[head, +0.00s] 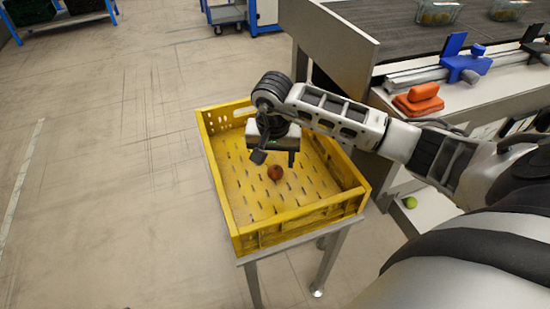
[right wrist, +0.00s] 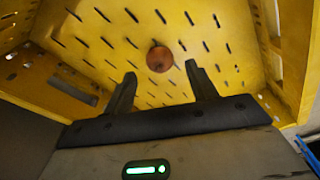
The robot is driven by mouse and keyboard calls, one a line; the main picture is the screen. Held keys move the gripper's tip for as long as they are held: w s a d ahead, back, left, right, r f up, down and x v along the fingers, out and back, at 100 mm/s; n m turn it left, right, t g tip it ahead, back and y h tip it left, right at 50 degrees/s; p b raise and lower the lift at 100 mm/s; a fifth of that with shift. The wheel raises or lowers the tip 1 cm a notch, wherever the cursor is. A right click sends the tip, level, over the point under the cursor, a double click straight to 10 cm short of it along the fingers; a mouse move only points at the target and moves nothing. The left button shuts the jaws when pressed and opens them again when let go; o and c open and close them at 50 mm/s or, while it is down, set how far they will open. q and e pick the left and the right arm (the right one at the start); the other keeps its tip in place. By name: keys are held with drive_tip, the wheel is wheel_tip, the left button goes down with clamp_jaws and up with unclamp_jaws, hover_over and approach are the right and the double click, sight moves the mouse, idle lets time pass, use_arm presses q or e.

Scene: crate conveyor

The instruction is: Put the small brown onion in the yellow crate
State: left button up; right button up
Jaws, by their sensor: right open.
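The small brown onion (head: 275,173) lies on the floor of the yellow crate (head: 300,216), near its middle. The crate stands on a small metal-legged stand. My right gripper (head: 274,158) hangs over the crate, its fingers pointing down. In the right wrist view its two fingers (right wrist: 158,85) are spread apart and empty, and the onion (right wrist: 159,59) shows beyond the tips, clear of both fingers. My left gripper is not in view.
A conveyor (head: 400,28) with clear punnets (head: 438,12) stands at the upper right. Its ledge holds an orange object (head: 419,99) and a blue clamp (head: 466,65). A green round fruit (head: 410,202) lies low, right of the crate. The floor to the left is open.

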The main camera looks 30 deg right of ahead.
sight(274, 176)
use_arm(q)
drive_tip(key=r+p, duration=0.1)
drive_tip(key=p, duration=0.3)
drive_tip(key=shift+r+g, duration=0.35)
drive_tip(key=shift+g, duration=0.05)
use_arm(e)
wheel_tip(274, 176, up, 8)
drive_tip(key=shift+s+a+f, duration=0.25)
drive_tip(key=shift+s+a, duration=0.1)
